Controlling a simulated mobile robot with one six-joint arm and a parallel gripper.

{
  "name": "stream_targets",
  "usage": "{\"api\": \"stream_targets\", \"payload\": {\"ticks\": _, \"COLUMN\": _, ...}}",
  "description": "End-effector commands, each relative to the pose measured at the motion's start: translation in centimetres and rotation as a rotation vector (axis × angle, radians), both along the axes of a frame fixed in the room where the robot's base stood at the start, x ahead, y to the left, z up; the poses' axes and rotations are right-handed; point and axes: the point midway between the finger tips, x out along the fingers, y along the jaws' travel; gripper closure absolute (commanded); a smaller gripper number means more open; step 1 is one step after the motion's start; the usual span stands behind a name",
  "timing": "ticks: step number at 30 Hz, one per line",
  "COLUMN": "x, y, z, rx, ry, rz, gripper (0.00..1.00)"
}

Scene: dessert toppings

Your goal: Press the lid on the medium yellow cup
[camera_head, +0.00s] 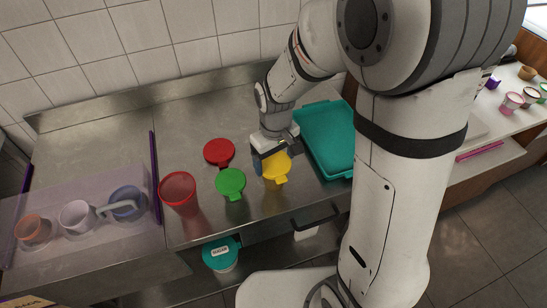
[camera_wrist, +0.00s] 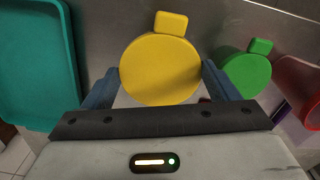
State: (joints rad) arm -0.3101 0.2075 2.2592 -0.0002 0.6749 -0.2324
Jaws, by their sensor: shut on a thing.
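The round yellow lid (camera_head: 274,168) with a square tab is at my gripper on the steel counter's right part; it fills the middle of the wrist view (camera_wrist: 160,70). My gripper (camera_head: 270,160) is shut on the yellow lid, with one blue-grey finger on each side of it in the wrist view. I cannot tell how high the lid is above the counter.
A green lid (camera_head: 230,182) and a red lid (camera_head: 219,151) lie left of my gripper. A red cup (camera_head: 178,192) stands further left. A teal tray (camera_head: 309,142) is close on the right. A clear bin (camera_head: 80,188) holds several cups at far left.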

Motion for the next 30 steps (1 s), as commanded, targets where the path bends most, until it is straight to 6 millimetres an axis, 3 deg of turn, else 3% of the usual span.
{"api": "stream_targets", "payload": {"ticks": 14, "x": 0.00, "y": 0.00, "z": -0.19, "rx": 0.000, "ry": 0.000, "rz": 0.000, "gripper": 0.40}}
{"api": "stream_targets", "payload": {"ticks": 15, "x": 0.01, "y": -0.01, "z": -0.19, "rx": 0.000, "ry": 0.000, "rz": 0.000, "gripper": 0.16}}
{"api": "stream_targets", "payload": {"ticks": 18, "x": 0.01, "y": -0.01, "z": -0.19, "rx": 0.000, "ry": 0.000, "rz": 0.000, "gripper": 0.07}}
{"api": "stream_targets", "payload": {"ticks": 21, "x": 0.01, "y": -0.01, "z": -0.20, "rx": 0.000, "ry": 0.000, "rz": 0.000, "gripper": 0.00}}
{"api": "stream_targets", "payload": {"ticks": 30, "x": 0.01, "y": -0.01, "z": -0.20, "rx": 0.000, "ry": 0.000, "rz": 0.000, "gripper": 0.00}}
